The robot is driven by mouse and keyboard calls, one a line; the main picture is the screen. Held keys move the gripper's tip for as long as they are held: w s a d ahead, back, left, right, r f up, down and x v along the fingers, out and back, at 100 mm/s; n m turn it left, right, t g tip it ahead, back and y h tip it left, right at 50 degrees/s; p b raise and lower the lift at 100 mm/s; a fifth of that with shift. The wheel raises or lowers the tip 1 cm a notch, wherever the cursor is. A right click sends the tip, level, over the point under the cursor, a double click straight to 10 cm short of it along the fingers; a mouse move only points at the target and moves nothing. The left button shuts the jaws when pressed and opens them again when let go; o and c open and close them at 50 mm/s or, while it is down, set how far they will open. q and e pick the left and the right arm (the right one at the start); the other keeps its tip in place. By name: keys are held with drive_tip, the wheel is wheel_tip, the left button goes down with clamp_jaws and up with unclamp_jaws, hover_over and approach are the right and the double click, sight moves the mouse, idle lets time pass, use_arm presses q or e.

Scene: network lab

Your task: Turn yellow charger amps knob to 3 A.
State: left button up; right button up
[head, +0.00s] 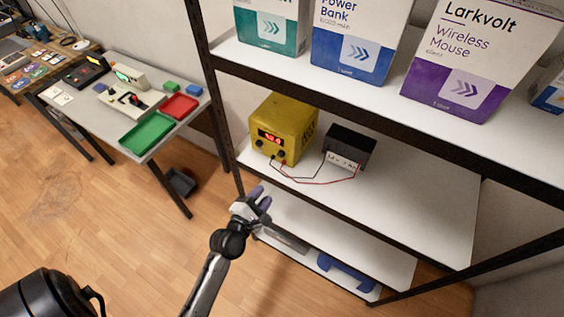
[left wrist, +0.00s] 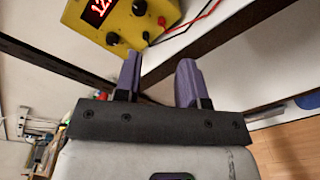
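The yellow charger (head: 284,128) stands on the middle shelf, with a lit red display and dark knobs low on its front. In the left wrist view the charger (left wrist: 130,22) is at the top, with one black knob (left wrist: 113,39) at its lower left and another (left wrist: 139,7) by the display. I cannot read which one is the amps knob or its setting. My left gripper (head: 262,197) is in front of and below the shelf edge, apart from the charger. Its two purple fingers (left wrist: 160,80) are spread with nothing between them. My right gripper is not in view.
Red and black leads run from the charger to a black battery (head: 349,147) on the same shelf (head: 410,205). Boxes such as the Power Bank (head: 358,40) stand on the shelf above. A dark shelf post (head: 215,100) rises left of the charger. A table with trays (head: 148,133) is at left.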

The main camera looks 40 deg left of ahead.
sight(280, 156)
use_arm(q)
drive_tip(key=w+a+n, duration=0.1)
drive_tip(key=w, duration=0.3)
drive_tip(key=w+a+r+n, duration=0.1)
drive_tip(key=w+a+n, duration=0.1)
drive_tip(key=w, duration=0.3)
drive_tip(key=w+a+n+y, duration=0.1)
drive_tip(key=w, duration=0.3)
drive_tip(key=shift+w+a+r+n+t, duration=0.15)
drive_tip(key=shift+a+n+t, duration=0.1)
drive_tip(key=shift+n+t, duration=0.05)
drive_tip(key=shift+c, duration=0.2)
drive_tip(key=c, duration=0.6)
